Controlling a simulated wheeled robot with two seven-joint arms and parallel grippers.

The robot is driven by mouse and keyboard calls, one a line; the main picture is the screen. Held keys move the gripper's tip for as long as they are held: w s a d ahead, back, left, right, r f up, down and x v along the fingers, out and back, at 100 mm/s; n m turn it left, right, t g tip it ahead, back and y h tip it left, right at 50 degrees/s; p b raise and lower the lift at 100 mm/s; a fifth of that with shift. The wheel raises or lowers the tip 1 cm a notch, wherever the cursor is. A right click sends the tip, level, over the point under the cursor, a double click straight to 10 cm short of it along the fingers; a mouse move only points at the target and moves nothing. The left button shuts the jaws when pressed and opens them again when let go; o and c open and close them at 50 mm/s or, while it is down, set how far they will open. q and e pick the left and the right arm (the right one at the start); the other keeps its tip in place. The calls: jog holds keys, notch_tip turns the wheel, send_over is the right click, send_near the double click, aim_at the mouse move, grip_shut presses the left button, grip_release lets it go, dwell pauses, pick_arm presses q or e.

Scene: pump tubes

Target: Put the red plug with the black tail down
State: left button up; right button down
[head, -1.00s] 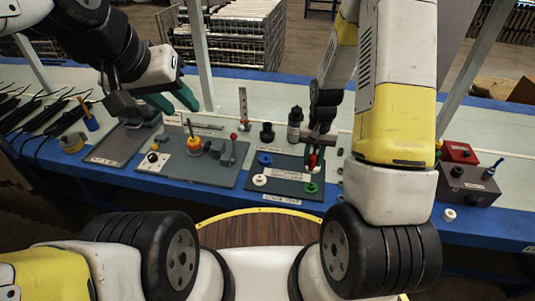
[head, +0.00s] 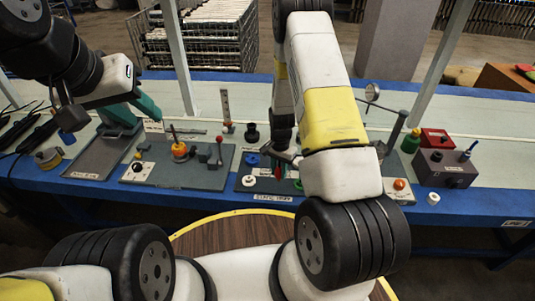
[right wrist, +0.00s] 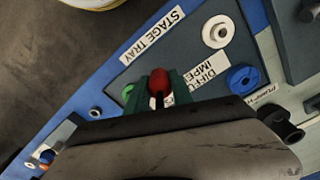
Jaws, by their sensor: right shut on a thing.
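The red plug (head: 278,172) is held in my right gripper (head: 283,166) over the grey stage tray (head: 262,187). In the right wrist view the red plug (right wrist: 160,79) sits between the two green fingers of my right gripper (right wrist: 160,88), with a short piece of its dark tail showing below the red head. I cannot tell whether the plug touches the tray. The tray also carries a blue ring (head: 252,160), a white ring (head: 249,181) and a green ring, partly hidden (right wrist: 127,92). My left gripper (head: 132,110) is open and empty above a grey plate at the left.
Left of the tray is a grey board (head: 200,172) with an orange knob and upright parts. A black fitting (head: 251,133) stands behind the tray. At the right are a round disc on a stalk (head: 372,92), a red box (head: 434,138) and a dark box (head: 445,168).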

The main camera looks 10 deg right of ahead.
jog(key=shift+w+a+f, duration=0.1)
jog(key=shift+w+a, duration=0.2)
jog(key=shift+w, duration=0.2)
jog(key=shift+w+a, duration=0.25)
jog(key=shift+w, duration=0.2)
jog(key=shift+f, duration=1.75)
jog(key=shift+f, duration=0.1)
jog(key=c, duration=1.1)
grip_release()
